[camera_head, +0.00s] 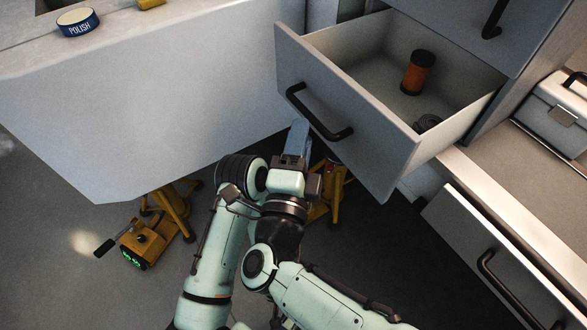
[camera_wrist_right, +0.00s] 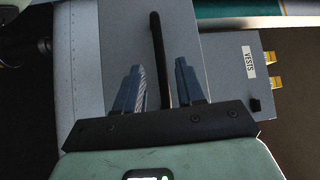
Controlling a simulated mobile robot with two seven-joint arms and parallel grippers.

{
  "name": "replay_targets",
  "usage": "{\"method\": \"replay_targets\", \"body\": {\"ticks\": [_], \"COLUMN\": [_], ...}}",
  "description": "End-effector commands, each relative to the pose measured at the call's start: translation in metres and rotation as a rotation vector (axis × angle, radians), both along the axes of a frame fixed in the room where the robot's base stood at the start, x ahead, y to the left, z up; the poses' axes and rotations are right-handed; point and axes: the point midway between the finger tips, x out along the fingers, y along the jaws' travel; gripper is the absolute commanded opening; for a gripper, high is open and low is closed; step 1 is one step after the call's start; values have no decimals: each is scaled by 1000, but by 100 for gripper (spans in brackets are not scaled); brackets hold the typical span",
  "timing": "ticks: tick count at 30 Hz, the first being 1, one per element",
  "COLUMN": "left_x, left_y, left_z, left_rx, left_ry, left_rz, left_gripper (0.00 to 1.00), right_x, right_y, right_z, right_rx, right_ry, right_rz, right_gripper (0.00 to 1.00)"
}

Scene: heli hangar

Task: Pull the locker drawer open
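The locker drawer (camera_head: 345,115) stands pulled out at the upper right in the head view, with its interior showing. Its dark bar handle (camera_head: 318,115) runs along the front panel. My right gripper (camera_head: 299,132) is close to the drawer front, just below and left of the handle in the picture. In the right wrist view, my right gripper (camera_wrist_right: 156,72) has its two fingers apart. The dark handle (camera_wrist_right: 158,45) shows between them, with gaps on both sides; any contact cannot be made out. My left gripper is not seen.
An orange cylinder (camera_head: 418,73) with dark ends and a dark object (camera_head: 428,122) lie in the drawer. Yellow stands (camera_head: 172,212) are below.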

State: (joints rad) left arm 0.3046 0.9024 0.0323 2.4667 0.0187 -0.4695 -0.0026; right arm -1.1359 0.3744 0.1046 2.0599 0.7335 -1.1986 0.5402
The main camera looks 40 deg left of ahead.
Motion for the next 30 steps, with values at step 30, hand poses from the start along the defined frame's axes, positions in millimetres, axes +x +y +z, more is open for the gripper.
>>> {"method": "replay_targets", "body": {"ticks": [30], "left_x": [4], "left_y": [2], "left_z": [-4], "left_rx": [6], "left_ry": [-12], "left_rz": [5], "left_gripper": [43], "right_x": [-64], "right_y": [-31], "right_z": [-10], "right_rx": [0], "right_ry": [1], "right_rz": [0], "right_gripper": [38]}}
